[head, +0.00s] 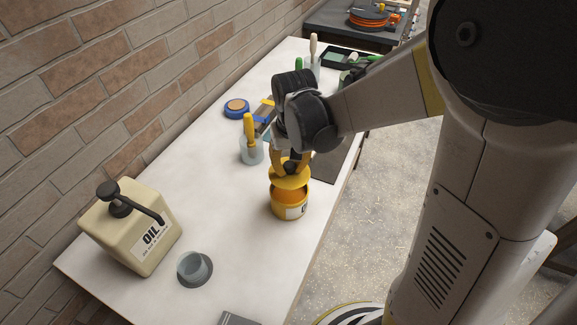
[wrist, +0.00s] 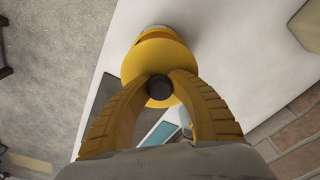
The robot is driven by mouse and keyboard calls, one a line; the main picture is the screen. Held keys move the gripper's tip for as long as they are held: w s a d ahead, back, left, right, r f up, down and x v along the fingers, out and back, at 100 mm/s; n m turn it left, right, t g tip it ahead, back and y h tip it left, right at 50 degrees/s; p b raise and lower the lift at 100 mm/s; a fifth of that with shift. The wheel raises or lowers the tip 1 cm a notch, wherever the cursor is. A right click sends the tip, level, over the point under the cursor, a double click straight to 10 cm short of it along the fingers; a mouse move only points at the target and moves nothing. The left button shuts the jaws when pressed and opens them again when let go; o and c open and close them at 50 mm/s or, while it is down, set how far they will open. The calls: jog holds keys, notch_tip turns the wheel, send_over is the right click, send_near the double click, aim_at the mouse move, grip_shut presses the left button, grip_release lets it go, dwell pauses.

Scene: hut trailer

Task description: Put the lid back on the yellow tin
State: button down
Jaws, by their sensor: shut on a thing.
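My gripper (head: 291,167) is shut on the dark knob (wrist: 159,88) of the yellow lid (head: 289,180). The lid is over the back part of the tin's mouth in the head view and looks slightly above the rim; I cannot tell whether they touch. In the wrist view the lid (wrist: 148,58) hides most of the tin, and only a strip of the tin (wrist: 158,31) shows beyond it.
A cup with a yellow-handled brush (head: 251,150) stands behind and left of the tin. A blue tape roll (head: 237,107) lies farther back. The bench (head: 232,215) left of the tin is clear.

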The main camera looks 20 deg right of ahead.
jog(key=shift+f+b, duration=2.1)
jog(key=shift+f, duration=0.75)
jog(key=shift+f+b, duration=0.3)
jog(key=shift+b, duration=0.1)
jog(key=c, duration=0.6)
grip_release()
jog(key=shift+r+p, duration=2.7)
jog(key=shift+r, duration=0.85)
